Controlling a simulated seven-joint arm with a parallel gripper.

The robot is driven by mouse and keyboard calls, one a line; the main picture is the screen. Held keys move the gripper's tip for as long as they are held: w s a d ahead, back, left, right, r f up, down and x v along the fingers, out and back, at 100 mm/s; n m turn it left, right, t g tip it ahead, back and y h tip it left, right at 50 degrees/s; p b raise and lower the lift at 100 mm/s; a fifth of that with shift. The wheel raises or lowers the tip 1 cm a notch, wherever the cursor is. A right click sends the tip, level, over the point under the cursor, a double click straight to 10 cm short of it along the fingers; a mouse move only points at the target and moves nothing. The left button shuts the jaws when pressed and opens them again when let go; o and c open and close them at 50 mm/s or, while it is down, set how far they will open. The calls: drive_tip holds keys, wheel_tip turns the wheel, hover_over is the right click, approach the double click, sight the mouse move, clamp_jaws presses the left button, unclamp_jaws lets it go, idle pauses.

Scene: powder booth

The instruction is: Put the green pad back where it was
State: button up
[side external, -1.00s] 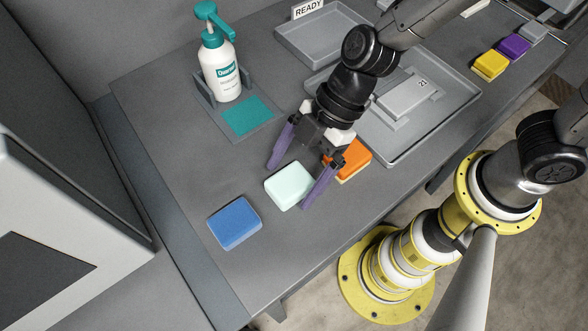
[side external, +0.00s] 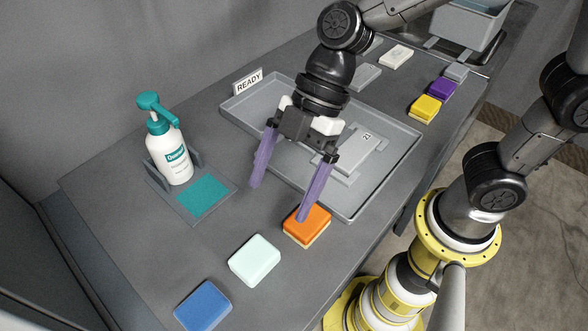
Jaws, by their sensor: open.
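A pale mint-green pad (side external: 254,260) lies flat on the grey bench between the blue and orange pads, apart from both. A flat teal-green square (side external: 203,196) lies on the grey holder in front of the spray bottle. My gripper (side external: 278,203) is open and empty, its two purple fingers pointing down near the front edge of the large tray. Its right fingertip overlaps the far edge of the orange pad (side external: 307,227) in the picture; I cannot tell whether they touch. The mint pad is clear of my fingers.
A blue pad (side external: 203,306) lies at front left. A white spray bottle (side external: 175,158) stands in its holder. A grey tray (side external: 377,184) holds a plate marked 22, beside a READY sign (side external: 248,82). Yellow (side external: 425,108) and purple (side external: 442,90) pads lie at right. Bench left of the orange pad is open.

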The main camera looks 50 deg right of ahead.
drive_tip(key=s+d+r+m+t+h, duration=0.2)
drive_tip(key=s+d+m+h, duration=0.1)
drive_tip(key=d+m, duration=0.6)
drive_tip(key=s+d+r+m+t+h, duration=0.2)
drive_tip(key=d+m, duration=0.7)
drive_tip(key=d, duration=0.7)
drive_tip(key=shift+s+d+r+t+h, duration=0.2)
drive_tip(key=shift+s+t+h, duration=0.6)
drive_tip(key=shift+s, duration=0.35)
